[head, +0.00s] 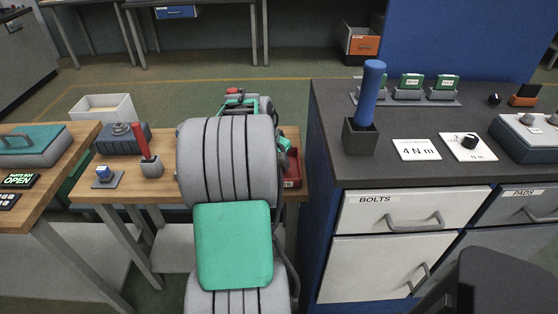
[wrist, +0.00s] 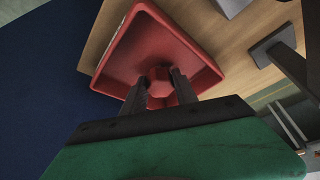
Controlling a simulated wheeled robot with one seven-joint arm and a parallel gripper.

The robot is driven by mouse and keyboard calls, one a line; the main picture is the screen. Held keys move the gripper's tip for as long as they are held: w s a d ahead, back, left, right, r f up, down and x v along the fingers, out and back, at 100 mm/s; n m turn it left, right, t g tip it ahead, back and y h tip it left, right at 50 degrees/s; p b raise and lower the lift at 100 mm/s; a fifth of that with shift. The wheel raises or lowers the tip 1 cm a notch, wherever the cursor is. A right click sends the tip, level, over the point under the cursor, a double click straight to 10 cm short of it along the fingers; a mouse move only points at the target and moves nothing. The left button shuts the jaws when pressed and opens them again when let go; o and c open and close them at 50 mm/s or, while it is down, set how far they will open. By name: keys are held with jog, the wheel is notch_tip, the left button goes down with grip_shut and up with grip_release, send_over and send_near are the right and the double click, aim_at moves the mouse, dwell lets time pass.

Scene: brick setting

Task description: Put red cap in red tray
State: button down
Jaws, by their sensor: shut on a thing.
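The red tray (wrist: 197,52) fills the middle of the wrist view, directly beyond my fingers. In the head view its right side (head: 293,170) shows at the wooden table's right end; my arm hides the rest. My gripper (wrist: 158,78) is shut on the red cap (wrist: 158,74), which sits between the two dark fingertips. The cap is seen against the tray's floor; I cannot tell whether it touches it. More red shows between the fingers below the cap, and I cannot tell whether it is a separate piece. The fingertips are hidden in the head view.
The dark-topped cabinet (head: 400,190) stands close on the tray's right.

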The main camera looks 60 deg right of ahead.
jog(key=c, duration=1)
grip_release()
jog(key=shift+o, duration=0.2)
